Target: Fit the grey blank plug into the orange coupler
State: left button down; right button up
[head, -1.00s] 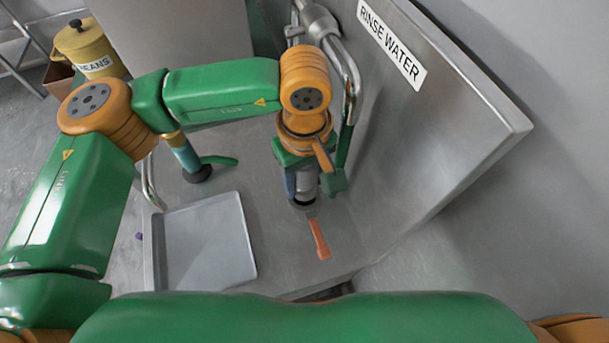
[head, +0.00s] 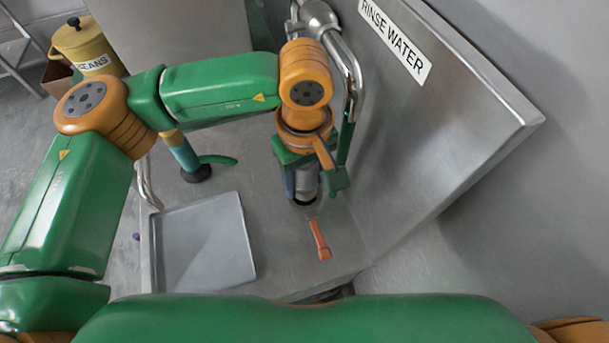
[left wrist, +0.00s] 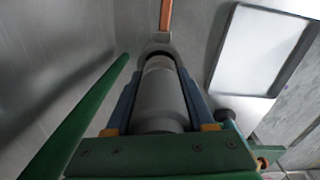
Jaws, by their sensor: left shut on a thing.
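My left gripper (head: 304,187) points down at the steel counter, its blue fingers shut on the grey blank plug (head: 307,180). In the left wrist view the plug (left wrist: 158,95) is a grey cylinder between the fingers (left wrist: 160,85). The orange coupler shows as an orange bar (head: 319,240) on the counter just in front of the plug's lower end; it also shows at the top of the left wrist view (left wrist: 166,15). A grey ring lies at the bar's near end, around or just under the plug's tip. I cannot tell how deep the plug sits. My right gripper is not in view.
A grey tray (head: 248,238) lies on the counter to the left. A blue tool with a black foot (head: 197,174) stands behind it. Steel pipes (head: 350,75) and a slanted steel panel marked RINSE WATER (head: 450,130) rise close behind and right. A yellow beans canister (head: 90,50) is far left.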

aim_at(305, 176)
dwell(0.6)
pick_arm(q)
jog(key=shift+b, duration=0.3)
jog(key=shift+f, duration=0.15)
jog(key=shift+f+b, duration=0.3)
jog(key=shift+b, duration=0.15)
jog(key=shift+f+b, duration=0.6)
jog(key=shift+c, duration=0.9)
grip_release()
jog(key=shift+r, duration=0.1)
notch_tip(305, 176, up, 6)
jog(key=shift+r+b, duration=0.1)
jog(key=shift+b, duration=0.35)
jog(key=shift+r, duration=0.4)
